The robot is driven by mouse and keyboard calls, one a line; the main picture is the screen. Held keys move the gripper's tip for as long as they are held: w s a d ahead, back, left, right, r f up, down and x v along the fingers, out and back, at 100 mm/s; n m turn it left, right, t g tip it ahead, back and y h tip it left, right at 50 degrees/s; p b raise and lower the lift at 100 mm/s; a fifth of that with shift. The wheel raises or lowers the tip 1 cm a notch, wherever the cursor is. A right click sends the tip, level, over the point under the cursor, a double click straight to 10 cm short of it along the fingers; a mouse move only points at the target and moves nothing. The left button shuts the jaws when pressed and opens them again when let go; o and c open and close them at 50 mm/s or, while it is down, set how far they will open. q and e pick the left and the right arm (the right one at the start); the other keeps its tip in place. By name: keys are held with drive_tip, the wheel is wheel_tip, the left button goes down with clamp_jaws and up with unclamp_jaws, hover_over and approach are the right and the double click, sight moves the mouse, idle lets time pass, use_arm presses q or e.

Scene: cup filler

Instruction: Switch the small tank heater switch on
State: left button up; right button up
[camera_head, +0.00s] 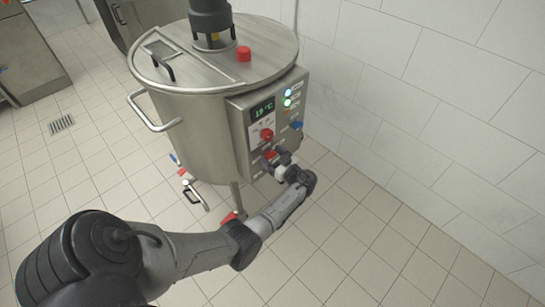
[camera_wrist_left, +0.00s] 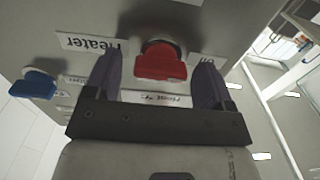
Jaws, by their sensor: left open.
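The small tank (camera_head: 190,115) is a steel drum with a control panel (camera_head: 240,125) on its right side. In the left wrist view a red switch (camera_wrist_left: 162,60) sits on the panel close to a label reading "Heater" (camera_wrist_left: 88,44). My left gripper (camera_wrist_left: 158,78) is open, with one dark finger on each side of this red switch. I cannot tell whether the fingers touch it. In the head view the left gripper (camera_head: 275,158) is at the panel's lower part and partly hides a red switch (camera_head: 269,154). My right gripper is not in view.
The panel also has a red knob (camera_head: 267,135), a blue switch (camera_head: 297,125), lit green lamps (camera_head: 288,97) and a display (camera_head: 262,109) that seems to read 19 °C. A white wall (camera_head: 400,100) stands at the right. The tiled floor (camera_head: 350,240) below is clear.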

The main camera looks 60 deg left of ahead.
use_arm(q)
drive_tip(key=shift+c, duration=0.3)
drive_tip(key=c, duration=0.9)
